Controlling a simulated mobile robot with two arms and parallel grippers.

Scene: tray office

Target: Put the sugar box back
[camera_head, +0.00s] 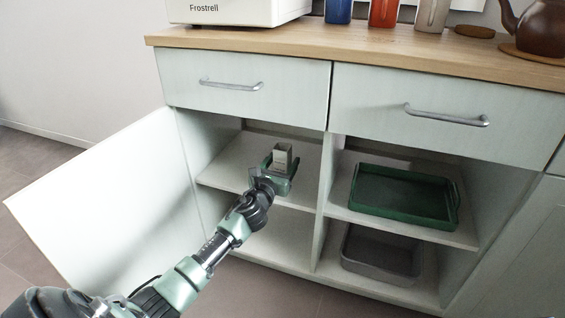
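A small pale grey box (283,154), likely the sugar box, stands upright in the left compartment of the open cabinet, at its upper shelf (222,174). My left gripper (279,170) reaches into that compartment and is right at the box, covering its lower part. The gripper's own green body hides the fingertips, so I cannot tell whether they are closed on the box or whether the box rests on the shelf. My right gripper is not in view.
The cabinet door (105,205) stands open at the left. A divider (325,195) separates the right compartment, with a green tray (440,222) above and a grey bin (385,272) below. Closed drawers (240,88) and the wooden countertop (350,42) lie above.

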